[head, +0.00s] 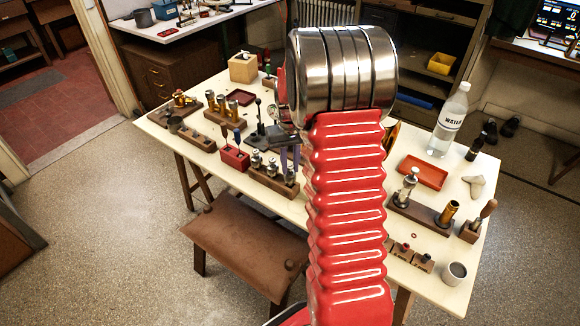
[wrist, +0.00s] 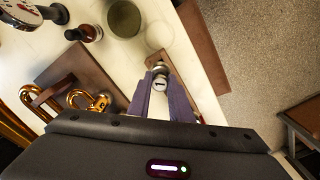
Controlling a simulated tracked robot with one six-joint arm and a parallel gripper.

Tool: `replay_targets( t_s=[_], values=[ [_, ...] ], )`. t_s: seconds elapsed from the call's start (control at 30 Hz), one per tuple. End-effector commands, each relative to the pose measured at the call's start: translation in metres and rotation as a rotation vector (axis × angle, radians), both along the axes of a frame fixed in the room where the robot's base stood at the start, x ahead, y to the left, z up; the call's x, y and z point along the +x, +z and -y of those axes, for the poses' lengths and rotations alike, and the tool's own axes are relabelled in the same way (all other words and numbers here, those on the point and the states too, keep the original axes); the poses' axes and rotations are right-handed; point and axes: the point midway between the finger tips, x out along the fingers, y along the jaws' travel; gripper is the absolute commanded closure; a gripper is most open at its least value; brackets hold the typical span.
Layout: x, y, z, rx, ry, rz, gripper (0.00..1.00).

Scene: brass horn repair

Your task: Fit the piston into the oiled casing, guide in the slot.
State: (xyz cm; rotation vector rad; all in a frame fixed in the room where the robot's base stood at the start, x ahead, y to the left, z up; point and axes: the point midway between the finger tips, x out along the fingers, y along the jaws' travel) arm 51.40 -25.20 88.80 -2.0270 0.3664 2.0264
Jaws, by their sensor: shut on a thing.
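My gripper (wrist: 161,92) has its two purple fingers shut on a silver piston (wrist: 160,83), seen end-on in the wrist view. In the head view, the purple fingertips (head: 289,156) show beside my red arm, at the right end of a wooden block (head: 262,180) with several silver pistons. The held piston is over or at a wooden block (wrist: 181,57); I cannot tell whether it is clear of it. Brass tubes (head: 220,104) stand on another block at the left. One brass tube (head: 448,212) stands at the right. I cannot tell which is the oiled casing, nor see the slot.
A red box (head: 234,158) with tools stands left of the piston block. A red tray (head: 423,172), a water bottle (head: 450,120) and a grey cup (head: 455,273) are at the right. A brown stool (head: 247,243) stands before the table. My arm hides the table's middle.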

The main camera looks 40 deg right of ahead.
Motion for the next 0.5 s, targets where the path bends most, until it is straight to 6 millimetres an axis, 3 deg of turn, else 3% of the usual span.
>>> replay_targets(
  t_s=[0.5],
  values=[
    [0.0, 0.017, 0.0, 0.0, 0.0, 0.001, 1.0]
  ],
)
